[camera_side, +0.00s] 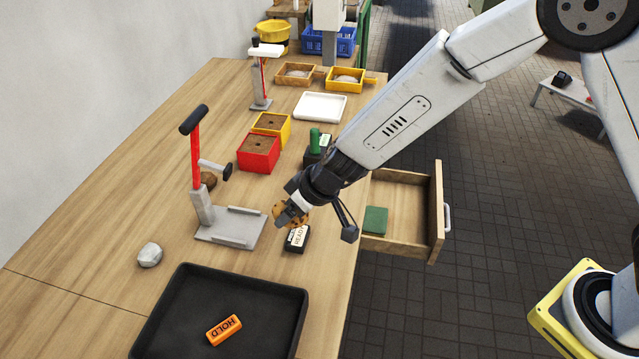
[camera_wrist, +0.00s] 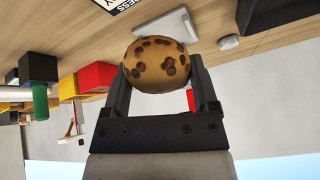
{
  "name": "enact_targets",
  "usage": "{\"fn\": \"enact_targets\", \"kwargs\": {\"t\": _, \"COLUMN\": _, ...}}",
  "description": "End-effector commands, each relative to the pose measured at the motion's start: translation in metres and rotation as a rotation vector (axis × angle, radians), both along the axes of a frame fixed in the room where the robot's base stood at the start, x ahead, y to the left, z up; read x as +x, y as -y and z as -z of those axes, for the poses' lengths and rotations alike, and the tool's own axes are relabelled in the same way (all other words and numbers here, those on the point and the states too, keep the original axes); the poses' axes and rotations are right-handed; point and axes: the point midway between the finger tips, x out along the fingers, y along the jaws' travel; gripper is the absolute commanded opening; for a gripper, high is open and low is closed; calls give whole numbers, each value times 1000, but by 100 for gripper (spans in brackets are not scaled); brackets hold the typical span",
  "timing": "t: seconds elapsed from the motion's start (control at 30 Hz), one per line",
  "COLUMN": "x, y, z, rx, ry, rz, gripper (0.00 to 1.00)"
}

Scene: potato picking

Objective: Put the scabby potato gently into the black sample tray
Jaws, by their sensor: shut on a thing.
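The scabby potato (camera_wrist: 158,64) is tan with dark brown spots. In the wrist view it sits between the two fingers of my gripper (camera_wrist: 160,88), which is shut on it. In the side view the potato (camera_side: 281,212) shows partly behind my gripper (camera_side: 290,214). It is held near the right part of the table, close to a small black block labelled READY (camera_side: 297,239). The black sample tray (camera_side: 180,290) lies at the front of the table, lower left of my gripper. An orange block marked HOLD (camera_side: 223,330) lies in the tray.
A red-handled press stand (camera_side: 199,205) is left of my gripper, with a brown potato (camera_side: 208,180) behind it. A pale stone-like lump (camera_side: 149,255) lies near the tray. Red (camera_side: 257,157) and yellow boxes stand farther back. An open drawer (camera_side: 405,215) juts out at right.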

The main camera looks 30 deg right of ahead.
Motion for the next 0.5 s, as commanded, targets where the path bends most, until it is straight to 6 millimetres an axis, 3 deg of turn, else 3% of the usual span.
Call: {"fn": "enact_targets", "kwargs": {"t": 0.5, "x": -4, "y": -7, "z": -1, "rx": 0, "ry": 1, "rz": -27, "gripper": 14}}
